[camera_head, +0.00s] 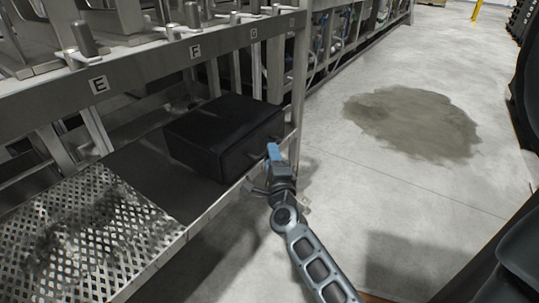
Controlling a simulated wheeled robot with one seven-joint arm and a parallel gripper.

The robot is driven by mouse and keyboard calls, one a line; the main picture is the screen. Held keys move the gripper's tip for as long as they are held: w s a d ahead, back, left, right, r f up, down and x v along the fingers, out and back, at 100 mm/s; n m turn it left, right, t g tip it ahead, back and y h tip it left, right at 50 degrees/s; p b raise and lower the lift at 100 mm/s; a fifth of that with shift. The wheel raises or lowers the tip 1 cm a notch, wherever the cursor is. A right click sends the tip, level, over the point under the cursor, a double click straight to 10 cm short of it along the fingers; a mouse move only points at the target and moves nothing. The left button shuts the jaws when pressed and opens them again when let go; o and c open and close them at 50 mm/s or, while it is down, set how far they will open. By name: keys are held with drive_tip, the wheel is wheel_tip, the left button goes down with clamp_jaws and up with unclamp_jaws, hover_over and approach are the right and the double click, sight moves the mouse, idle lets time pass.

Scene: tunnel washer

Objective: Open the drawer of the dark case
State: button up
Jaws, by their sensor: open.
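The dark case (213,128) is a low black box on the lower shelf of the metal frame. Its front face looks toward the open floor at the right, and the drawer's outline and handle are too dark and small to make out. My gripper (273,152) has blue fingertips and is at the right end of the case's front face, by the shelf edge. It is open. I cannot tell whether the fingertips touch the case or surround a handle. My arm comes up from the bottom right.
The shelf has a raised metal edge (222,199) and a perforated, stained plate (85,240) at the left. The concrete floor (400,190) at the right is free, with a dark stain (412,121).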

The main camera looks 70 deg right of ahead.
drive_tip(key=shift+x, duration=0.85)
drive_tip(key=shift+c, duration=0.3)
clamp_jaws()
